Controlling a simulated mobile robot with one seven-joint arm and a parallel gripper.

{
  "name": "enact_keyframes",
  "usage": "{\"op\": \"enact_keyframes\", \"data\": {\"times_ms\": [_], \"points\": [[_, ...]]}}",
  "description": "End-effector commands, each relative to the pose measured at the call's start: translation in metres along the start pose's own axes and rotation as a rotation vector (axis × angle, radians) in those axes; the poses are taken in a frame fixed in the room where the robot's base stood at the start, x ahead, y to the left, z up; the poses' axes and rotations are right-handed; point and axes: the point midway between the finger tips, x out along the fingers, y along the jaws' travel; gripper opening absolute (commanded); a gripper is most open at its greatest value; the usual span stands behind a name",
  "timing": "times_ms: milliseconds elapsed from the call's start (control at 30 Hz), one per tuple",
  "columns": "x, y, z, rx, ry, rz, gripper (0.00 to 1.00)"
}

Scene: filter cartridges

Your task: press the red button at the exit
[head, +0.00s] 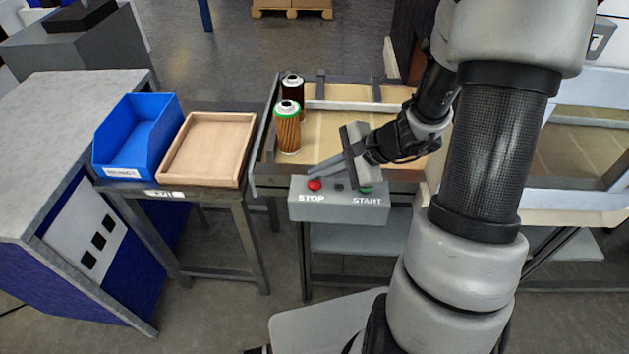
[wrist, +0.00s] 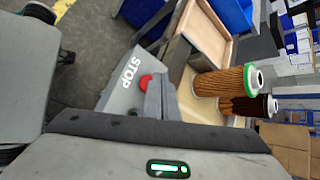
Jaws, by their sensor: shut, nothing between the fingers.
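The red button (head: 314,185) sits on the left of a grey control box (head: 340,207), above the word STOP. A green button (head: 365,188) is on the right, above START, partly covered by my gripper. My gripper (head: 312,174) is shut and empty, its fingertips just above and beside the red button. I cannot tell whether they touch it. In the wrist view the red button (wrist: 145,82) shows right beside my fingers (wrist: 160,92), and the box (wrist: 122,88) with STOP lies beyond them.
Two filter cartridges, one with a green top (head: 288,130) and one dark (head: 293,95), stand on the conveyor (head: 335,143) behind the box. A wooden tray (head: 208,181) and a blue bin (head: 135,163) are on a stand at left. The floor between is clear.

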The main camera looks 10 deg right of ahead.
Motion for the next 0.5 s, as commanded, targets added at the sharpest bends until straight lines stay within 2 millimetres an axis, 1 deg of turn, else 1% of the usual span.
{"op": "enact_keyframes", "data": {"times_ms": [267, 500], "points": [[-0.001, -0.001, 0.001, 0.0, 0.0, -0.001, 0.0], [-0.015, -0.012, 0.011, -0.002, 0.001, -0.002, 0.0]]}}
